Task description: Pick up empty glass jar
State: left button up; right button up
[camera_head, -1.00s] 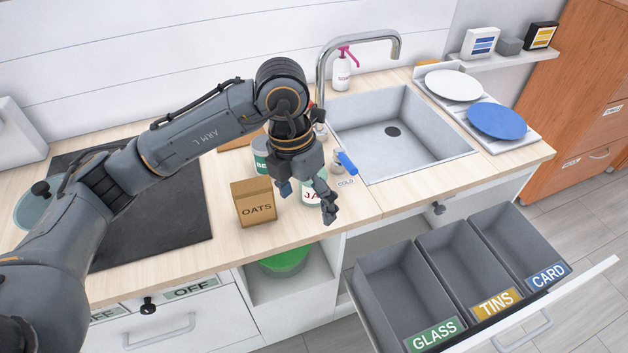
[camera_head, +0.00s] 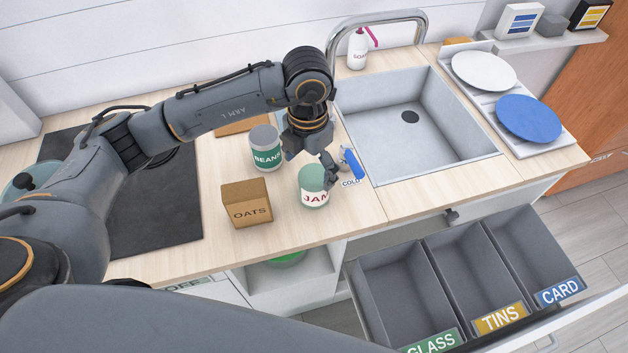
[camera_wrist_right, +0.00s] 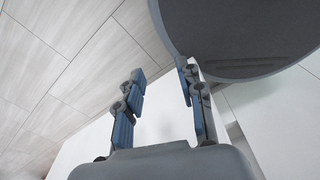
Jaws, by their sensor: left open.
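My left gripper (camera_head: 309,166) is open above and behind the jar, fingers pointing down. One finger overlaps the jar's right upper side in the picture; I cannot tell whether it touches. The other finger is left of and behind the jar. The jar's inside is not clear. My right gripper (camera_wrist_right: 163,78) shows only in its wrist view, open and empty, away from the jar.
The oats box (camera_head: 247,205) and beans tin (camera_head: 266,150) stand left of the jar. A blue-handled tap marked COLD (camera_head: 352,165) is close on the right, beside the sink (camera_head: 425,150). The open drawer below holds glass (camera_head: 400,290), tins (camera_head: 465,270) and card (camera_head: 520,250) bins.

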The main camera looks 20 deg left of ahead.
aim_at(314, 175)
pick_arm(q)
jog(key=shift+f, duration=0.6)
jog(key=shift+w+f, duration=0.2)
jog(key=shift+f, duration=0.15)
jog(key=shift+d+f+p, duration=0.2)
jog(key=shift+f+p, duration=0.35)
jog(key=shift+f, duration=0.05)
jog(key=shift+d+f+p, duration=0.2)
jog(key=shift+f+p, duration=0.35)
notch_tip(314, 175, down, 2)
jog(key=shift+f+p, duration=0.25)
jog(key=shift+p, duration=0.05)
jog(key=shift+w+f, duration=0.1)
jog(key=shift+f, duration=0.25)
jog(key=c, duration=1.3)
pick_arm(e)
jog(key=r, duration=0.1)
jog(key=w+r, duration=0.1)
jog(key=r, duration=0.1)
jog(key=shift+w+a, duration=0.2)
jog(key=shift+w, duration=0.05)
